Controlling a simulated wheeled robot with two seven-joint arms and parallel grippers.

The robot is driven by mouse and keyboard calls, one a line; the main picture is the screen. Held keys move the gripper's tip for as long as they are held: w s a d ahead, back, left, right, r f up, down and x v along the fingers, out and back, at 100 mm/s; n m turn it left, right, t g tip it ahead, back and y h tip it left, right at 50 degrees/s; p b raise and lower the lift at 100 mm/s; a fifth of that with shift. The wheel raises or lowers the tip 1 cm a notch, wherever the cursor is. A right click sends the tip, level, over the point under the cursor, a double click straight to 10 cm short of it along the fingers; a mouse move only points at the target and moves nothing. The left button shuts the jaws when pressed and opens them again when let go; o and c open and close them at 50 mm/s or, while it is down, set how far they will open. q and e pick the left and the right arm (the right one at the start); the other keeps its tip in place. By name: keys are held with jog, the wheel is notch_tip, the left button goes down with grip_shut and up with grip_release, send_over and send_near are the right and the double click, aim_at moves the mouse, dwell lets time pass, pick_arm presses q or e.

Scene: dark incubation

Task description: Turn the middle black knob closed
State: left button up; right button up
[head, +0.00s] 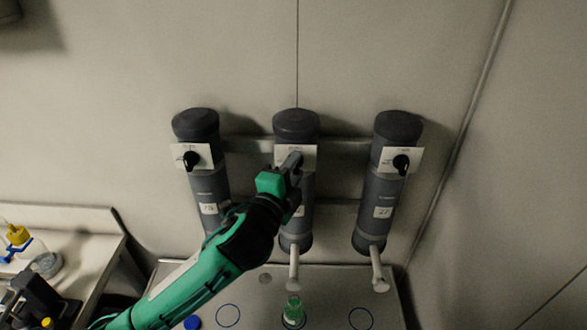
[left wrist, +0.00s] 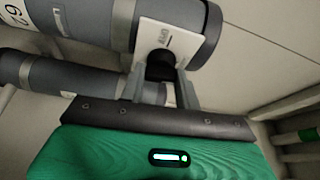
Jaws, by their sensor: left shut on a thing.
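The middle black knob (left wrist: 160,64) sits on a white plate on the middle grey cylinder (head: 296,126). In the left wrist view it is between the two fingers of my left gripper (left wrist: 162,80), which is shut on it. In the head view my left gripper (head: 292,162) reaches the plate of the middle cylinder and hides the knob. The knob's exact turn angle cannot be read in either view. My right gripper is not in view.
A left cylinder (head: 196,125) and a right cylinder (head: 397,127) carry their own black knobs (head: 192,160) (head: 401,164). A green-tinted vessel (head: 293,312) stands on the table below the middle spout (head: 294,268). A side bench (head: 75,218) with lab items is at the left.

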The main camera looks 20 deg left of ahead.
pick_arm(q)
jog(key=shift+m, duration=0.6)
jog(key=o, duration=1)
